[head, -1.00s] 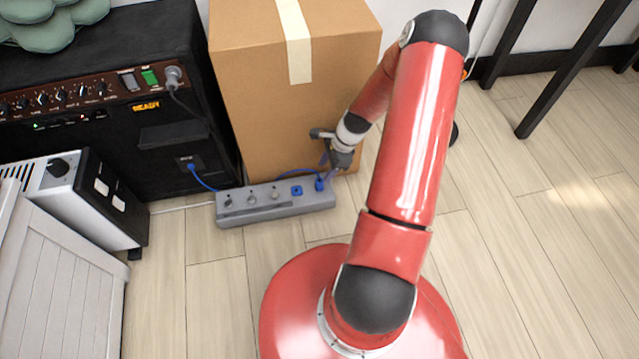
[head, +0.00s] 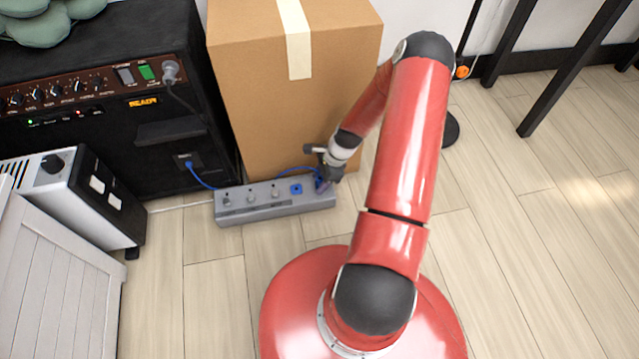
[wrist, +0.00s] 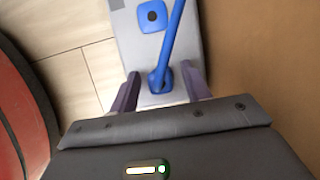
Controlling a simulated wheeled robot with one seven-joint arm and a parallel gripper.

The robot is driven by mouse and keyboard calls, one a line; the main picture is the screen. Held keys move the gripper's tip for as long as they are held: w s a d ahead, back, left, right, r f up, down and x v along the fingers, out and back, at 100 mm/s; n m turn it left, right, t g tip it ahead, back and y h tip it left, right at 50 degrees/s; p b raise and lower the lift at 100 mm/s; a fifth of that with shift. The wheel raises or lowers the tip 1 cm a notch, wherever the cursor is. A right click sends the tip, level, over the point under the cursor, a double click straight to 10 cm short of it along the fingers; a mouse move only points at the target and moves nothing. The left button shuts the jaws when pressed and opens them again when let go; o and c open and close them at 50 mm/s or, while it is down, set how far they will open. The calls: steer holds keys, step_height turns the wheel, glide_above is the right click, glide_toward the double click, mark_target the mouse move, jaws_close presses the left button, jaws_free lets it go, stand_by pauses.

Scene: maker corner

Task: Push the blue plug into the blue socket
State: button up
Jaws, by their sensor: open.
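The blue plug (head: 319,186) is at the right end of the grey power strip (head: 235,213), with its blue cable attached. In the wrist view, the plug (wrist: 160,82) sits between the fingers of my gripper (wrist: 161,90), with a gap on each side. My gripper (head: 326,178) is open, low over that end of the strip. A square blue socket (head: 296,189) with a dark centre is beside the plug; it also shows in the wrist view (wrist: 152,16). Whatever is under the plug is hidden, so I cannot tell how deep it sits.
A cardboard box (head: 270,110) stands right behind the strip. A black amplifier (head: 120,150) and a white-and-black appliance (head: 75,205) are on the left. The blue cable runs behind the strip towards the amplifier. The wooden floor (head: 215,290) in front is clear.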

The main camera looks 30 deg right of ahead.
steer(key=shift+w+a+f, duration=0.1)
steer(key=shift+f, duration=0.15)
steer(key=c, duration=1)
steer(key=shift+r, duration=0.15)
steer(key=shift+s+r+p, duration=0.25)
steer(key=shift+r+p, duration=0.1)
steer(key=shift+r, duration=0.15)
step_height(320, 180, up, 6)
steer(key=p, duration=0.2)
steer(key=s+a, duration=0.2)
steer(key=s, duration=0.4)
steer(key=s+a, duration=0.1)
steer(key=s, duration=0.5)
steer(key=s+a, duration=0.2)
steer(key=s, duration=0.4)
steer(key=shift+s+a+f, duration=0.1)
steer(key=shift+s+a, duration=0.2)
steer(key=shift+s, duration=0.1)
